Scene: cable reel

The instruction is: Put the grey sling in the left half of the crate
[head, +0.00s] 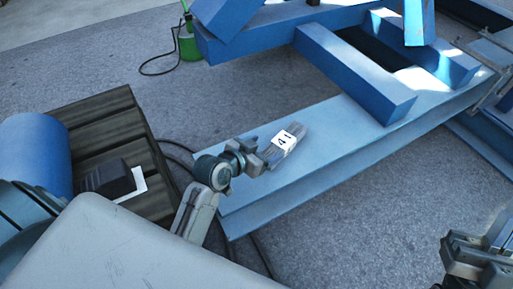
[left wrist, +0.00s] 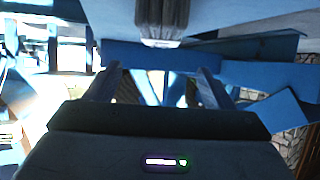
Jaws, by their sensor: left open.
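The grey sling (head: 298,131) is a small folded bundle with a white label reading 41. It lies on the flat top of a light blue beam. My left gripper (head: 264,157) is open and close beside its near left end. In the left wrist view the sling (left wrist: 161,14) hangs in at the top, beyond and above the open fingers (left wrist: 158,76), with nothing between them. A dark slatted wooden crate (head: 98,108) is at the left, partly hidden by my own body. My right gripper (head: 474,252) is at the lower right edge, away from the sling; its jaws are unclear.
A black bundle with a white tag (head: 106,178) and a blue cylinder (head: 32,150) are at the crate. Blue beams (head: 352,75) rise behind the sling. A green container (head: 188,42) stands at the back. Black cables lie on the grey floor.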

